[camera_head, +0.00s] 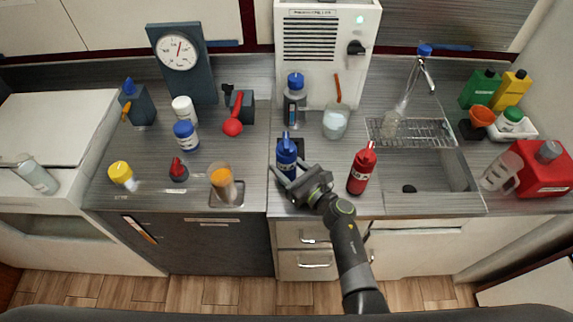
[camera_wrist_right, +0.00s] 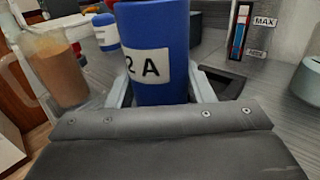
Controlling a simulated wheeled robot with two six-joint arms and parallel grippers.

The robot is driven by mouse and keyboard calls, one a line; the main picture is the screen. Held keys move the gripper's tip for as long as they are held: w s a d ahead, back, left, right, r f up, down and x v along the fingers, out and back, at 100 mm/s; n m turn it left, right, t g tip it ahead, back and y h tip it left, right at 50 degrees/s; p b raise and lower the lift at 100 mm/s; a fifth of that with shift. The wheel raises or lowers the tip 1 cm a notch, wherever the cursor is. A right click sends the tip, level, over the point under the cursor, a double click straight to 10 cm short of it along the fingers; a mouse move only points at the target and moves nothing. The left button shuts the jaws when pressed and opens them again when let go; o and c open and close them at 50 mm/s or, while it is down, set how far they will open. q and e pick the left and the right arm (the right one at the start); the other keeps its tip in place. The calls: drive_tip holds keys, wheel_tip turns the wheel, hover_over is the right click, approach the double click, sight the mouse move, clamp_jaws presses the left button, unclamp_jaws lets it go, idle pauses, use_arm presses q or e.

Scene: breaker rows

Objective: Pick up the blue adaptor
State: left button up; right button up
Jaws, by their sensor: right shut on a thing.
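The blue adaptor (camera_head: 286,153) is an upright blue cylinder with a white label, at the front middle of the counter. In the right wrist view the blue adaptor (camera_wrist_right: 152,30) fills the upper middle, and its label shows "2 A". My right gripper (camera_head: 288,173) has its fingers on both sides of it and is shut on it. In the right wrist view the fingers of my right gripper (camera_wrist_right: 160,92) flank its lower part. Whether its base touches the counter is hidden. My left gripper is not in view.
A red bottle (camera_head: 361,170) stands close to the right of my right gripper. A cup with orange-brown contents (camera_head: 222,182) stands to the left. A grey bottle with a blue cap (camera_head: 294,100) stands behind the adaptor. The sink (camera_head: 425,185) is further right.

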sight(287, 140)
drive_tip(key=shift+r, duration=0.2)
wheel_tip(287, 140, up, 10)
drive_tip(key=p, duration=0.9)
drive_tip(key=shift+f, duration=0.1)
drive_tip(key=shift+f, duration=0.15)
drive_tip(key=shift+f+b, duration=4.7)
drive_tip(key=shift+b, duration=0.2)
drive_tip(key=shift+f, duration=0.2)
drive_tip(key=o, duration=1.4)
drive_tip(key=shift+c, duration=0.2)
